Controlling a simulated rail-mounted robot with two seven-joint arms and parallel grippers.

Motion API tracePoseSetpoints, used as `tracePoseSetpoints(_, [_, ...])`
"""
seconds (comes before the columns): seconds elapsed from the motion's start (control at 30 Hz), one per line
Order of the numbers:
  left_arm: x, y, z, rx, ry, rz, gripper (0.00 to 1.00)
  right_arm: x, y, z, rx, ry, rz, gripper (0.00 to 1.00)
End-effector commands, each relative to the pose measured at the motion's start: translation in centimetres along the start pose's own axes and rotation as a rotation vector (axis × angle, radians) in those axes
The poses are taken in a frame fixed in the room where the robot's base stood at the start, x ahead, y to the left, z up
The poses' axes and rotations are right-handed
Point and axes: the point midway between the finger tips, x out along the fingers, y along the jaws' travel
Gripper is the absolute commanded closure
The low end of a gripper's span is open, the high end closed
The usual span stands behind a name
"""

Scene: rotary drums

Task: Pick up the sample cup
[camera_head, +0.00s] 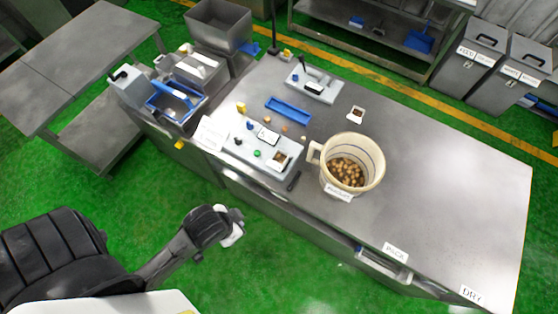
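A large cream cup or jug (316,152) with a handle on its left stands upright on the steel table (440,190). It holds many round brown pieces and has a label on its front. A small white square container (357,114) with dark contents sits behind it. I cannot tell for sure which is the sample cup. My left gripper (232,232) is low at the left, in front of the table and apart from both; its fingers are too small to tell open from shut. My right gripper is not in view.
A grey control panel (240,148) with buttons and a small dish is left of the jug. A blue tray (288,109) and a scale-like device (315,84) stand behind. A blue-lined bin (176,105) is at the left end. The table's right part is clear.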

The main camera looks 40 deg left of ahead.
Motion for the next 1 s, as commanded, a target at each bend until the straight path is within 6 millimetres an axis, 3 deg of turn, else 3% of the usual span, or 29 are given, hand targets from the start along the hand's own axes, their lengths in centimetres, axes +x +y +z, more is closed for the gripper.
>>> tracePoseSetpoints(0.07, [0.0, 0.0, 0.0, 0.0, 0.0, 0.0, 0.85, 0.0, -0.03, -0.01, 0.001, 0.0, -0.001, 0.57])
tracePoseSetpoints(0.83, [0.0, -0.01, -0.01, 0.0, 0.0, 0.0, 0.11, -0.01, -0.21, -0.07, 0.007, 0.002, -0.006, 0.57])
tracePoseSetpoints(1.0, [0.0, -0.02, -0.02, 0.0, 0.0, 0.0, 0.08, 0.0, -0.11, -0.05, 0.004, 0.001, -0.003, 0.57])
